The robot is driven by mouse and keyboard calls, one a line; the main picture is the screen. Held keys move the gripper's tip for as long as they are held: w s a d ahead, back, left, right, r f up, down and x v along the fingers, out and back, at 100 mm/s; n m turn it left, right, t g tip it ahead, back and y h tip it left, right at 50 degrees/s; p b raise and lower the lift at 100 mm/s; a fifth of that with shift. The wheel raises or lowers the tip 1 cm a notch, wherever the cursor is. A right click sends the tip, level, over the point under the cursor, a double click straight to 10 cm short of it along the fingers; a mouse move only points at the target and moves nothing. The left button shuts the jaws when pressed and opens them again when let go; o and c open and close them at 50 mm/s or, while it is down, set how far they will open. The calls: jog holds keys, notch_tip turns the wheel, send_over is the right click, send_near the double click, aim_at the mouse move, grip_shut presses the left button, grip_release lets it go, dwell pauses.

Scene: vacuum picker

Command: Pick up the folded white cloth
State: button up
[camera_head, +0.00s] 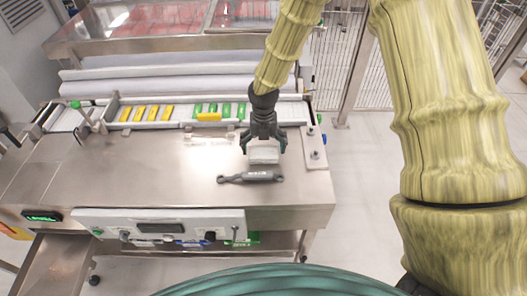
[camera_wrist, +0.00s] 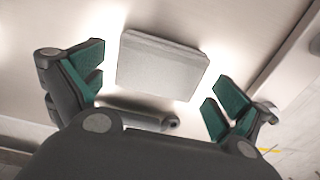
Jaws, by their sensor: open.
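The folded white cloth (camera_head: 264,155) lies flat on the steel table (camera_head: 120,170), near its right end. In the wrist view the cloth (camera_wrist: 162,65) is a pale grey-white folded rectangle with layered edges, slightly tilted. My gripper (camera_head: 264,146) is over the cloth, pointing down. In the wrist view my gripper (camera_wrist: 158,90) is open, with green finger pads to the left and right of the cloth and gaps on both sides. Nothing is between the pads in contact with them. The exact height above the table cannot be told.
A dark grey handled tool (camera_head: 250,177) lies just in front of the cloth; it also shows in the wrist view (camera_wrist: 138,117). A plate with knobs (camera_head: 314,147) stands to the right. Behind is a rail with yellow and green pieces (camera_head: 153,113). The table's left middle is clear.

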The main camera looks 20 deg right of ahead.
aim_at(264, 151)
jog(key=shift+f, duration=0.8)
jog(key=shift+c, duration=0.4)
jog(key=c, duration=0.6)
jog(key=shift+r+b, duration=1.2)
jog(key=shift+r, duration=3.85)
